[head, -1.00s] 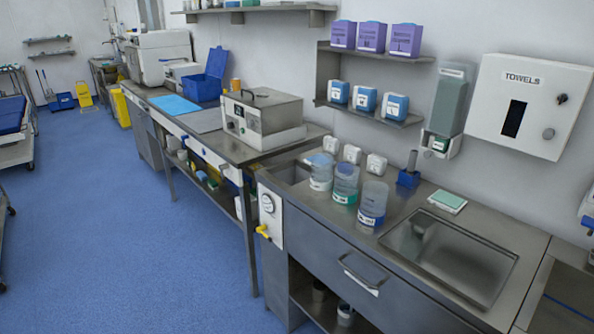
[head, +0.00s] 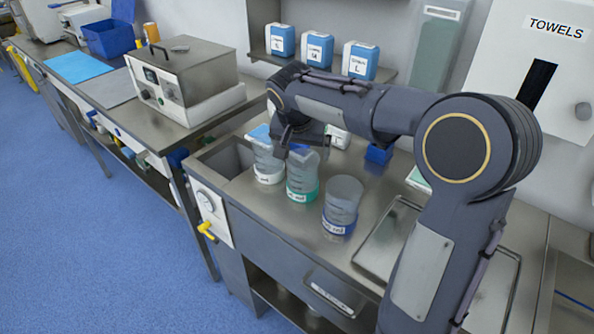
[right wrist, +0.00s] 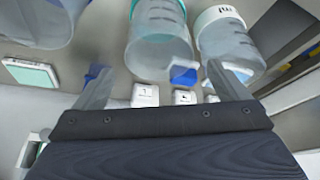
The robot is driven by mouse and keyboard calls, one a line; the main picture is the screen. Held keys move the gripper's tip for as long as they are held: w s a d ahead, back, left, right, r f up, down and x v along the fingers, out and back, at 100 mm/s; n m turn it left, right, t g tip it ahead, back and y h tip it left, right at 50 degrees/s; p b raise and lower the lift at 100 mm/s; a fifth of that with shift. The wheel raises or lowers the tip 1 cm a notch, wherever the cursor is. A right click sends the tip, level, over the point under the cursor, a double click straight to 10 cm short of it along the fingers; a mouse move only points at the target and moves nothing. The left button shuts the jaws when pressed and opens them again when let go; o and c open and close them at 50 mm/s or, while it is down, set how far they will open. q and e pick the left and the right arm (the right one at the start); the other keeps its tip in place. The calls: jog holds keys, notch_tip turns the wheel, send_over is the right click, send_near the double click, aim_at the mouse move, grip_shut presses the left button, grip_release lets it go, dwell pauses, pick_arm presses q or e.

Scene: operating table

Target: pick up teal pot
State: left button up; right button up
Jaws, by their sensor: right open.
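The teal pot (head: 303,178) is a clear, ridged pot with a teal band near its base. It stands upright on the steel counter (head: 300,225), between a white-banded pot (head: 268,165) and a blue-banded pot (head: 342,203). My right gripper (head: 299,143) is open at the teal pot's upper part and partly covers its top. In the right wrist view the teal pot (right wrist: 159,40) shows between the two spread fingers, toward their tips. Whether either finger touches it I cannot tell. My left gripper is not in view.
The white-banded pot (right wrist: 229,42) stands close beside the teal pot. A blue holder (head: 378,154) and small white boxes are behind. A metal machine (head: 185,78) stands at the left.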

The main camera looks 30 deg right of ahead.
aim_at(303, 162)
jog(key=x, duration=0.6)
jog(key=shift+s+a+f+p, duration=0.1)
jog(key=shift+s+f+p, duration=0.05)
jog(key=shift+f+p, duration=0.2)
jog(key=shift+r, duration=0.1)
jog(key=c, duration=1.1)
jog(key=shift+o, duration=0.2)
jog(key=shift+r, duration=0.1)
